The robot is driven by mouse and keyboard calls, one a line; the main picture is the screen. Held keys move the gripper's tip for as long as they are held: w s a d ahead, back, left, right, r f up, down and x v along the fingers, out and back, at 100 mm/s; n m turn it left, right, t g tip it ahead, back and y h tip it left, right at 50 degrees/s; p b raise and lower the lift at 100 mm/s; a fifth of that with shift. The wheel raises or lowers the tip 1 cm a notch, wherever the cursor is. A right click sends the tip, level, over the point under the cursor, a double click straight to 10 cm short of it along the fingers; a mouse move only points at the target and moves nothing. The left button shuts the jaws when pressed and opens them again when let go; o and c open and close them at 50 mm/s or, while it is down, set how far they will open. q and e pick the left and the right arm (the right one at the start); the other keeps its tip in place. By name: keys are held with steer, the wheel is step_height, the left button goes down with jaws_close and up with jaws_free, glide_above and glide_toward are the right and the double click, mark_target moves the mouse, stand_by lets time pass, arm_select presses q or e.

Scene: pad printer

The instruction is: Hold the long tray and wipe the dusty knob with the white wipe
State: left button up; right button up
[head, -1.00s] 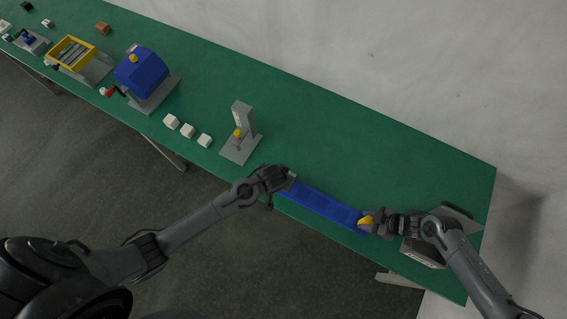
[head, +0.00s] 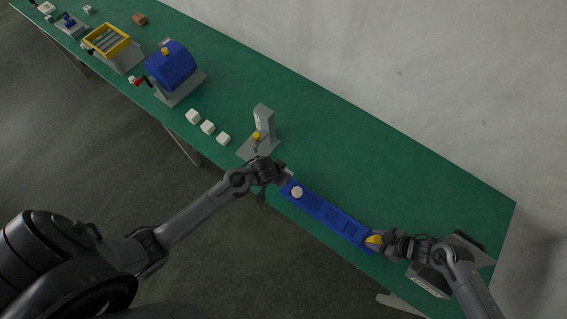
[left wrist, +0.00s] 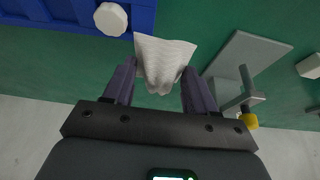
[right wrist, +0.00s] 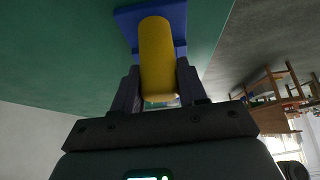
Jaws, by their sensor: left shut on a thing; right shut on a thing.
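The long blue tray (head: 335,219) lies on the green table near its front edge, with a yellow handle (head: 374,239) at its right end. My right gripper (head: 384,242) is shut on that handle, which also fills the jaws in the right wrist view (right wrist: 157,60). A pale round knob (head: 297,192) sits in the tray's left-end compartment; no dust can be made out on it. My left gripper (head: 286,177) is shut on the crumpled white wipe (left wrist: 163,62), just beyond the tray's left end. In the left wrist view the knob (left wrist: 111,18) is left of the wipe and apart from it.
A grey stand with a yellow knob (head: 262,122) stands close behind my left gripper. Several white blocks (head: 208,127), a blue domed machine (head: 171,66) and a yellow-framed box (head: 107,44) stand farther left. The table behind the tray is clear.

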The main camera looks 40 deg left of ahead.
stand_by(0.4)
steer(key=o, duration=1.2)
steer(key=shift+o, duration=0.2)
steer(key=v, duration=1.2)
steer(key=shift+a, duration=0.1)
